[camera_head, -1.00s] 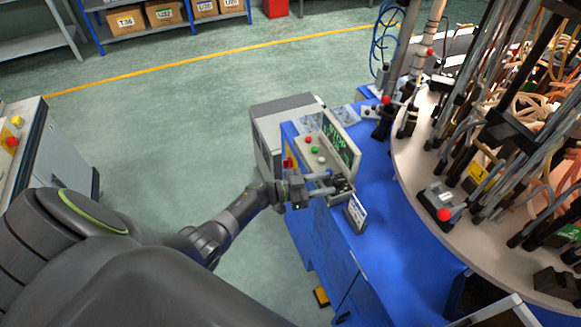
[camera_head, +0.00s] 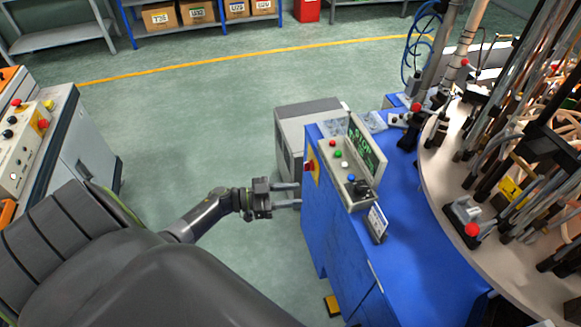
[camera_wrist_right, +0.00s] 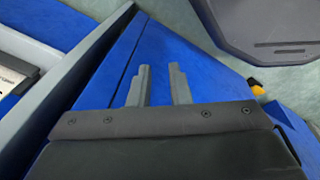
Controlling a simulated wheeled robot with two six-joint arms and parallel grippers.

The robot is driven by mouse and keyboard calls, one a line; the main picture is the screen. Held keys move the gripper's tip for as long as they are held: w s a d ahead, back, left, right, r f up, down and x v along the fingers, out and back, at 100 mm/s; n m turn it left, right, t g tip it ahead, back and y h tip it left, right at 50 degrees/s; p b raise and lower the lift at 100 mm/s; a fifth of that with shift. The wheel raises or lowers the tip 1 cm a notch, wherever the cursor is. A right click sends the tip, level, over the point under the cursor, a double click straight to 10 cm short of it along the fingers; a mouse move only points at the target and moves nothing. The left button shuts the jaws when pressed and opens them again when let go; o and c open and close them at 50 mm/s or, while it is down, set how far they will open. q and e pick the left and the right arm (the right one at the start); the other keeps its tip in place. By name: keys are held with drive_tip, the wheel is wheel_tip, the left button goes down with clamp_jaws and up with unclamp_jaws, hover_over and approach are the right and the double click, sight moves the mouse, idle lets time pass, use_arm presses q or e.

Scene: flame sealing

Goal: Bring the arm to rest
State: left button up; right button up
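My left arm (camera_head: 205,215) comes in from the lower left in the head view. Its gripper (camera_head: 298,195) points right, with two grey fingers parallel and apart, and nothing between them. It is beside the left face of the blue machine cabinet (camera_head: 325,235), just left of the control box (camera_head: 327,160) with its coloured buttons and green-lettered screen. My right gripper (camera_wrist_right: 159,85) shows in the right wrist view with its two fingers apart and empty, over a blue panel. It does not show in the head view.
The round machine table (camera_head: 445,185) with upright rods and hoses fills the right side. A small sign (camera_head: 377,222) stands on the cabinet. Another control console (camera_head: 70,140) is at the left. Open green floor (camera_head: 200,130) lies between, with shelves of boxes (camera_head: 195,12) at the back.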

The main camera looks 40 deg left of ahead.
idle(0.3)
use_arm(q)
drive_tip(key=s+a+f+n+y, duration=0.2)
drive_tip(key=s+f+n+y, duration=0.15)
drive_tip(key=f, duration=0.45)
drive_tip(key=s+a+f+n+g+y, duration=0.1)
drive_tip(key=s+a+f+n+y, duration=0.15)
drive_tip(key=s+f+y, duration=0.4)
drive_tip(key=s+a+f+n+y, duration=0.2)
drive_tip(key=s+f+n+y, duration=0.1)
drive_tip(key=f, duration=0.6)
drive_tip(key=s+d+f+g, duration=0.2)
drive_tip(key=s+f+g, duration=0.1)
drive_tip(key=s, duration=0.6)
drive_tip(key=s+d+f+n+g, duration=0.1)
drive_tip(key=s+d+f+g, duration=0.1)
drive_tip(key=s+f, duration=0.4)
drive_tip(key=s+d+f+g+y, duration=0.1)
drive_tip(key=s+d+f+g, duration=0.2)
drive_tip(key=s, duration=0.9)
drive_tip(key=shift+f+g, duration=0.7)
drive_tip(key=shift+g, duration=0.3)
drive_tip(key=shift+w+d, duration=0.1)
